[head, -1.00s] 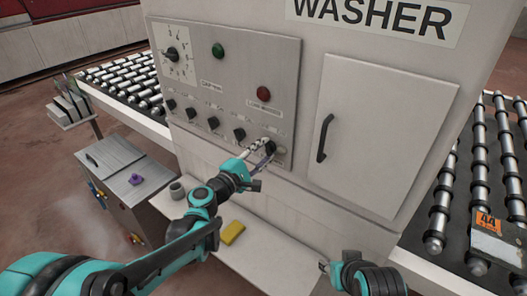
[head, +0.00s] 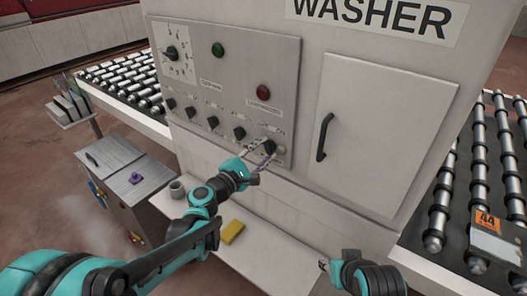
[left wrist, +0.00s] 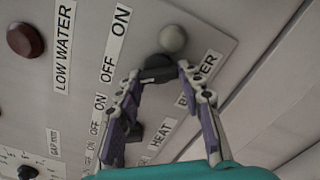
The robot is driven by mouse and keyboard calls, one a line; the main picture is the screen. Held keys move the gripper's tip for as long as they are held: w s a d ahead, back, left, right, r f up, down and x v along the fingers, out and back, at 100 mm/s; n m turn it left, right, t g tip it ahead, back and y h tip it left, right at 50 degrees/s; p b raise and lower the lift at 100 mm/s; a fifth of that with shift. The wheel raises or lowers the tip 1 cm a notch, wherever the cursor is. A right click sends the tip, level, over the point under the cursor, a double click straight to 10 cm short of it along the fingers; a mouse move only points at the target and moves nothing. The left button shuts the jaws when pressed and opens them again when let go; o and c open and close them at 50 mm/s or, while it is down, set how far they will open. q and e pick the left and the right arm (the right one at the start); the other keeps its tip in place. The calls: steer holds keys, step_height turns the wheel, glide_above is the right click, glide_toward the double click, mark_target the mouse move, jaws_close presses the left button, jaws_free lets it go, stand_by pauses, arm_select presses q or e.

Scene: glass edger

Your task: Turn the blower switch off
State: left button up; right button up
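The blower switch is a black rotary knob (head: 269,146) at the right end of the lower row on the washer's panel. In the left wrist view the knob (left wrist: 157,69) sits under OFF and ON labels; a finger partly covers its BLOWER label (left wrist: 208,63). Which way the knob points is hard to tell. My left gripper (head: 264,156) is at the knob, its fingertips (left wrist: 160,75) spread, one on each side and very close; no firm contact shows. My right gripper (head: 323,265) is low in the head view, away from the panel; its fingers are barely visible.
Other black knobs (head: 239,132) sit left of the blower knob. A red button (head: 264,92) and a green button (head: 218,49) are above. A door with a handle (head: 325,137) is to the right. A yellow sponge (head: 232,232) and a grey cup (head: 177,189) stand on the ledge below.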

arm_select(q)
steer(key=o, duration=0.4)
steer(key=shift+c, duration=0.2)
steer(key=shift+s+a, duration=0.1)
steer(key=v, duration=1.1)
steer(key=shift+s+a, duration=0.2)
steer(key=shift+s, duration=0.15)
steer(key=shift+f, duration=0.1)
steer(key=s+f+m+g+y, duration=0.45)
steer(key=s+f+m, duration=0.35)
steer(key=s+m, duration=0.25)
steer(key=s+a+f+m+g+y, duration=0.3)
steer(key=s+a+m+y, duration=0.3)
steer(key=a, duration=0.4)
steer(key=shift+s+a+f+m, duration=0.25)
steer(key=shift+s+f+m, duration=0.55)
steer(key=shift+s, duration=0.4)
